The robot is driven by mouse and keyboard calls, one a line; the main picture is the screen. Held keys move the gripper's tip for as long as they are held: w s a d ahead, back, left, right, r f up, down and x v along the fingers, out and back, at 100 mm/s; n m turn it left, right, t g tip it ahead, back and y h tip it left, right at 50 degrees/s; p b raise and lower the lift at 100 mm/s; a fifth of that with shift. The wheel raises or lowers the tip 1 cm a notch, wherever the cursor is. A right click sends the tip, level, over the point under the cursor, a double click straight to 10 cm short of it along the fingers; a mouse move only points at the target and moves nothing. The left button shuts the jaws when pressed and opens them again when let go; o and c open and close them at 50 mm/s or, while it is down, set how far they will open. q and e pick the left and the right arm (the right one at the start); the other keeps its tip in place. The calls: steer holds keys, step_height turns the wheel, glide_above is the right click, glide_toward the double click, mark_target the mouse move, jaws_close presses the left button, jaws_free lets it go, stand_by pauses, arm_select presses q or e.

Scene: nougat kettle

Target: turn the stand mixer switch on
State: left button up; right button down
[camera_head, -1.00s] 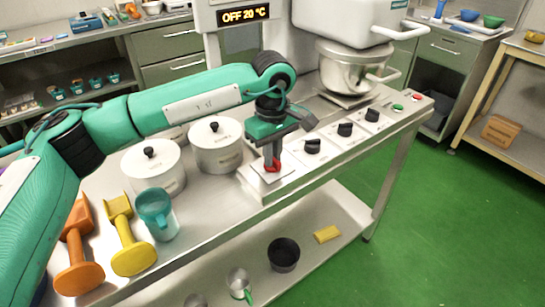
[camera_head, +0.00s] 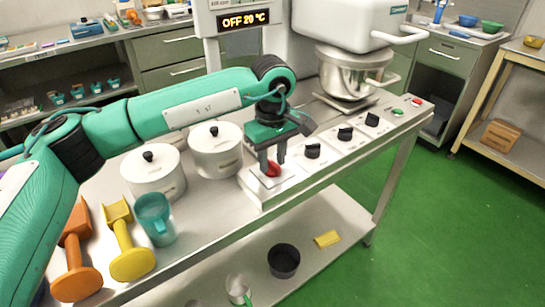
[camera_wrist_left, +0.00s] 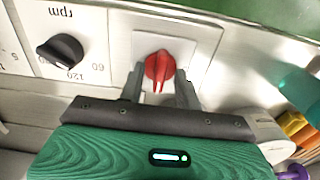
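The red rotary switch (camera_head: 272,169) sits on a pale square plate at the left end of the control panel. In the left wrist view the red switch (camera_wrist_left: 159,68) has its ridge running nearly straight up and down in the picture. My left gripper (camera_head: 272,160) is right over it, pointing down, fingers apart. In the wrist view the two fingers of the left gripper (camera_wrist_left: 161,90) stand on either side of the switch, with a gap around its ridge. The stand mixer's steel bowl (camera_head: 350,75) stands behind the panel. My right gripper is not in view.
Black knobs (camera_head: 312,151) and green (camera_head: 397,112) and red buttons line the panel to the right. White lidded pots (camera_head: 216,150), a teal jug (camera_head: 155,217) and orange and yellow scoops (camera_head: 130,245) stand left of the gripper. The floor at right is clear.

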mark_target(273, 162)
arm_select(q)
step_height(273, 162, up, 14)
stand_by(0.5)
steer(key=shift+f, duration=0.1)
